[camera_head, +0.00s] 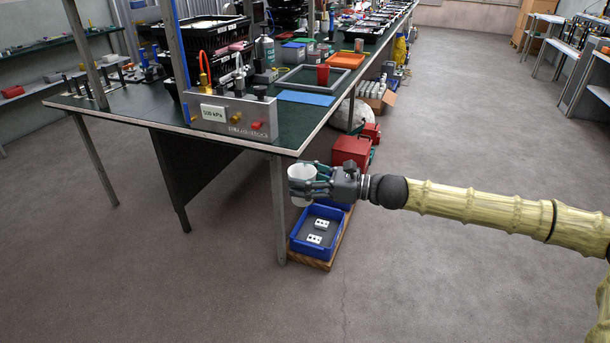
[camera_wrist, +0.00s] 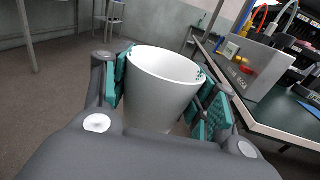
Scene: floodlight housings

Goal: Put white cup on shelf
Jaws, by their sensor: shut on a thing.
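The white cup (camera_head: 301,174) is held in my gripper (camera_head: 314,184), off the floor and just beyond the near corner of the dark green workbench. In the wrist view the white cup (camera_wrist: 160,85) sits between the two teal-padded fingers of my gripper (camera_wrist: 162,92), with its open rim up and slightly tilted. The fingers are shut on its sides. A shelf (camera_head: 50,42) with small items stands along the left wall, and other shelving (camera_head: 545,38) stands at the far right. I cannot tell which shelf the task means.
The workbench (camera_head: 140,105) carries a grey pressure box (camera_head: 232,116), a red cup (camera_head: 323,74) and a blue mat (camera_head: 306,98). A blue bin (camera_head: 318,250) stands on the floor below my gripper, with red boxes (camera_head: 350,150) behind. The floor at right is clear.

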